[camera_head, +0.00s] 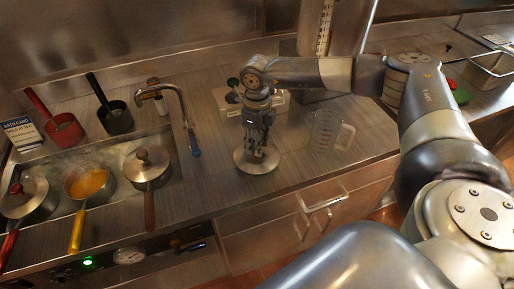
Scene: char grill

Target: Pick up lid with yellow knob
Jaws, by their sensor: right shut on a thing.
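My right gripper (257,142) reaches in from the right and points down over the counter. It is shut on a round metal lid (246,167), which is below its fingers. The fingers hide the knob, so its colour does not show. I cannot tell whether the lid touches the counter or is slightly above it. An uncovered pan with a yellow handle (77,232) and orange contents sits in the sunken well on the left. My left gripper is not in view.
A pan with a red knob (26,196) and a lidded pan with a brown handle (150,205) flank the open pan. A tap (184,110) rises behind the well. A clear measuring jug (328,130) stands right of the lid. The counter (215,190) left of the lid is clear.

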